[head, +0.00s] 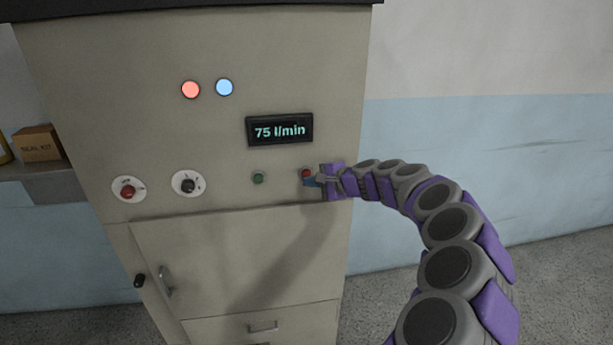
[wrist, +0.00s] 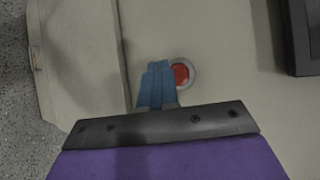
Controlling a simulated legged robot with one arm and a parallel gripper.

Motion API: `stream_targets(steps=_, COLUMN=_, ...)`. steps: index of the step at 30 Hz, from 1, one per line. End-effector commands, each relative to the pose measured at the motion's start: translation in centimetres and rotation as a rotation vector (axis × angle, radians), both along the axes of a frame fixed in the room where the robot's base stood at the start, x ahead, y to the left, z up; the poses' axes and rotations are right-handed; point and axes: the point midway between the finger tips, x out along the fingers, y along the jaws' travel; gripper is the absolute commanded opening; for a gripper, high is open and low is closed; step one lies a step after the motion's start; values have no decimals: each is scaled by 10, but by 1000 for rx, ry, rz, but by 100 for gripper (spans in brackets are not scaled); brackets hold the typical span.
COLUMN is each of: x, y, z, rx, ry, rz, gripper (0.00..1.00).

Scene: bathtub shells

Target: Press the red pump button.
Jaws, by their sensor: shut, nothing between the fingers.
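The red pump button (head: 306,173) sits on the beige cabinet's front panel, at the right end of the control row. In the wrist view the red button (wrist: 181,75) shows with its pale ring, just right of the blue fingertips. My gripper (head: 309,182) is shut and empty, with its tips right at the button and slightly below it in the head view. In the wrist view the shut fingers (wrist: 157,78) lie beside the button and cover the ring's left edge. I cannot tell whether they touch the panel.
A green button (head: 258,179), a black knob (head: 188,185) and a red knob (head: 129,190) sit to the left. Above are a display (head: 280,130) reading 75 l/min, a red lamp (head: 191,90) and a blue lamp (head: 224,87). A cabinet door (head: 230,262) is below.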

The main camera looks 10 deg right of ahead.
Motion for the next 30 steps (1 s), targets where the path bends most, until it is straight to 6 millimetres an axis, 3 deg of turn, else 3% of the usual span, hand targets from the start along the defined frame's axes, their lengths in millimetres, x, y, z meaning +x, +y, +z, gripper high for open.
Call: stream_targets(steps=30, x=11, y=1, z=1, rx=1, ry=1, rz=0, gripper=0)
